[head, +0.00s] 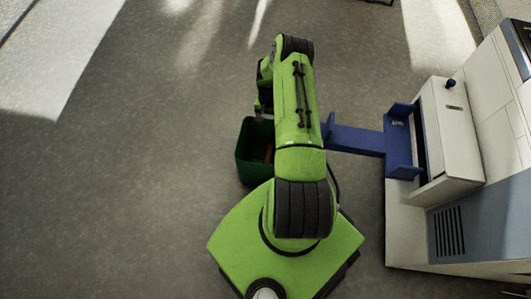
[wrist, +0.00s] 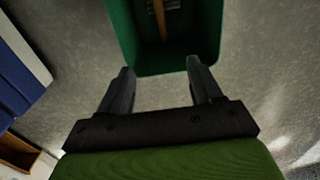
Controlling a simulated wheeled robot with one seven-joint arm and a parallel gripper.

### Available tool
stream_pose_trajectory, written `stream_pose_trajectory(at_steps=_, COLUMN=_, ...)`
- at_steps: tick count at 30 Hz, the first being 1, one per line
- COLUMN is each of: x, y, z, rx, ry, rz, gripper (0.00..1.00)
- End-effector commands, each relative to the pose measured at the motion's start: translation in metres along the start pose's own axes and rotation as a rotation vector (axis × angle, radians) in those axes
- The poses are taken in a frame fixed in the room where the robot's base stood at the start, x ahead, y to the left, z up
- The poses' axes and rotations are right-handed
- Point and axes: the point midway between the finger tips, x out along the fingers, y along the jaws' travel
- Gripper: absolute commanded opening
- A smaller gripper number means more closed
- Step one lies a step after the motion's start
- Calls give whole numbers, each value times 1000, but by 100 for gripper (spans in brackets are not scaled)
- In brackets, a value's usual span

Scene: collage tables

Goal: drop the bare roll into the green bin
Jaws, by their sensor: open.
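The green bin (head: 243,158) stands on the floor left of my arm in the head view, partly hidden by the arm. Its near part shows at the top of the wrist view (wrist: 123,36). A tan, narrow thing (wrist: 160,14) lies inside it; it may be the bare roll, but I cannot tell for sure. My gripper (wrist: 160,67) is open and empty, with its two fingers apart at the bin's near rim in the picture. In the head view my gripper is dark and partly hidden behind the arm, above the bin.
A blue bracket (head: 355,141) juts left from a white and grey machine (head: 450,135) at the right. Blue and white parts (wrist: 18,75) and a brown open box shape (wrist: 18,152) show at the wrist view's left. The floor left of the bin is clear.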

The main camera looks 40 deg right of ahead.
Motion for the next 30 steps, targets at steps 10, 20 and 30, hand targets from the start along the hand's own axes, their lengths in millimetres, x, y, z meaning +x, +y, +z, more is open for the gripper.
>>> stream_pose_trajectory(at_steps=10, x=-42, y=0, z=0, rx=0, ry=-1, rz=1, gripper=65)
stream_pose_trajectory(at_steps=20, x=-41, y=0, z=0, rx=0, ry=-1, rz=1, gripper=65)
stream_pose_trajectory(at_steps=30, x=-129, y=-30, z=-8, rx=-109, ry=60, rz=-3, gripper=65)
